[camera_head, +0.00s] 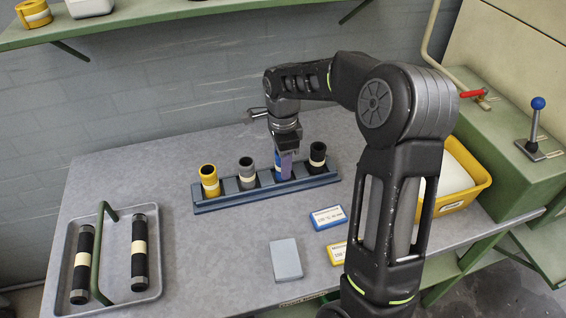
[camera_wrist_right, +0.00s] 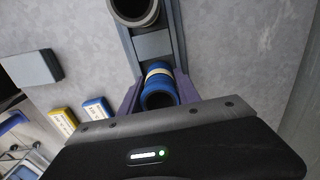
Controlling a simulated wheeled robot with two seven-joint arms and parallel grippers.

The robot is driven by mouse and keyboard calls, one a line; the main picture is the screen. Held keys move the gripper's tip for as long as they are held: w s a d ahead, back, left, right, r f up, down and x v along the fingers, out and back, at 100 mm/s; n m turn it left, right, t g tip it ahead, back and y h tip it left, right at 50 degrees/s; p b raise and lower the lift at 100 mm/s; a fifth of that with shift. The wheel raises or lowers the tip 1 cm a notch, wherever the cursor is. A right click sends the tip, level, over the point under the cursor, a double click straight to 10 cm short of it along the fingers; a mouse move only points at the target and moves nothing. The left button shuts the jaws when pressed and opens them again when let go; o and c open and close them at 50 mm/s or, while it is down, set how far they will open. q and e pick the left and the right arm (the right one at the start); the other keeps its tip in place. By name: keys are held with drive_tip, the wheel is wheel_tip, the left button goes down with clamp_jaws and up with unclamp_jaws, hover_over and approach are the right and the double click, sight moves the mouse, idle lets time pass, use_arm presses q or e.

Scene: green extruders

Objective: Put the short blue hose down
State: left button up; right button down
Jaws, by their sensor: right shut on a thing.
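The short blue hose (camera_head: 278,172) stands upright in the blue-grey rack (camera_head: 215,206), between a grey hose (camera_head: 246,172) and a black hose (camera_head: 317,157). It has a cream band, and its open end shows in the right wrist view (camera_wrist_right: 160,96). My right gripper (camera_head: 285,163) comes down on it from above, shut on it with a purple finger on each side. The finger hides part of the hose in the head view. Its foot in the rack is hard to see. My left gripper is not in view.
A yellow hose (camera_head: 209,181) stands at the rack's left end. A metal tray (camera_head: 112,296) with two long black hoses is at left. A grey box (camera_head: 285,259), a blue card (camera_head: 328,217) and a yellow card (camera_head: 338,252) lie in front. A yellow bin (camera_head: 466,196) is at right.

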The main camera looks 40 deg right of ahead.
drive_tip(key=shift+f, duration=0.25)
drive_tip(key=shift+f, duration=0.2)
drive_tip(key=c, duration=0.9)
unclamp_jaws()
drive_tip(key=shift+o, duration=0.2)
drive_tip(key=shift+r, duration=0.15)
wheel_tip(320, 180, up, 12)
drive_tip(key=shift+b, duration=0.4)
